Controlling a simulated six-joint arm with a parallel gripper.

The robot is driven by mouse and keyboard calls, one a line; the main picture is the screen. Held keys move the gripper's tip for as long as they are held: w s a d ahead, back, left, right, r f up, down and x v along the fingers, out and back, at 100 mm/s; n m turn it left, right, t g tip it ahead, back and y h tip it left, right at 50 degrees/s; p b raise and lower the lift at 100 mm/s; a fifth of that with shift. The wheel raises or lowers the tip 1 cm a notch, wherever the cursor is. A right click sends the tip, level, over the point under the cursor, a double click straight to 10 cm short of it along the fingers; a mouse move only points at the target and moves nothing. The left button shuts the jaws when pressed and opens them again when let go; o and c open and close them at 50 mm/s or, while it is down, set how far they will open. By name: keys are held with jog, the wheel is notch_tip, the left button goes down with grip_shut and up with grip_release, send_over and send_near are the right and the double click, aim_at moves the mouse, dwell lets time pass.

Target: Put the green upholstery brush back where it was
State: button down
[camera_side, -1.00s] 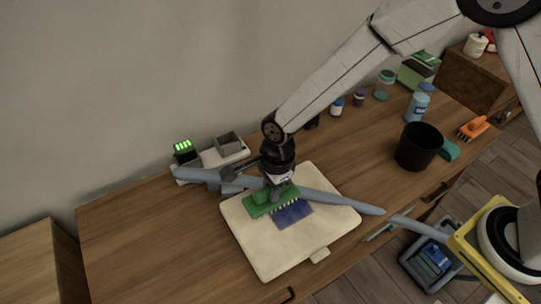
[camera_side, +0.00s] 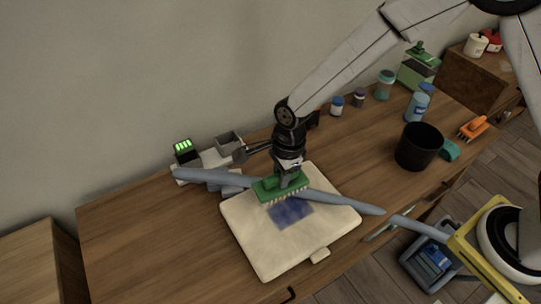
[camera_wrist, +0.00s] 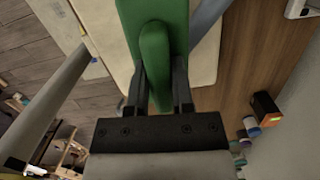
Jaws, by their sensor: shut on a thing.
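The green upholstery brush (camera_side: 280,188) is held in my gripper (camera_side: 290,174), bristles down, above the back part of the cream cushion (camera_side: 265,255). A blue patch (camera_side: 291,213) shows on the cushion just in front of the bristles. In the wrist view my gripper (camera_wrist: 158,95) is shut on the handle of the brush (camera_wrist: 155,55). Whether the bristles touch the cushion I cannot tell.
A blue-grey hose or tube (camera_side: 345,203) runs across behind the brush. A black cup (camera_side: 418,147), an orange brush (camera_side: 473,128) and several jars and bottles stand to the right. A charger with green lights (camera_side: 184,149) stands at the back left. The table's left part is bare.

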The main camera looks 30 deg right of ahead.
jog(key=w+d+r+m, duration=0.1)
jog(key=w+d+m, duration=0.25)
jog(key=d, duration=1.05)
jog(key=w+a+f, duration=0.2)
jog(key=w+f, duration=0.7)
jog(key=w, duration=0.3)
jog(key=shift+w, duration=0.35)
jog(key=shift+w+f, duration=0.25)
jog(key=shift+f, duration=1.6)
jog(key=shift+f, duration=0.15)
jog(key=shift+c, duration=2.4)
grip_release()
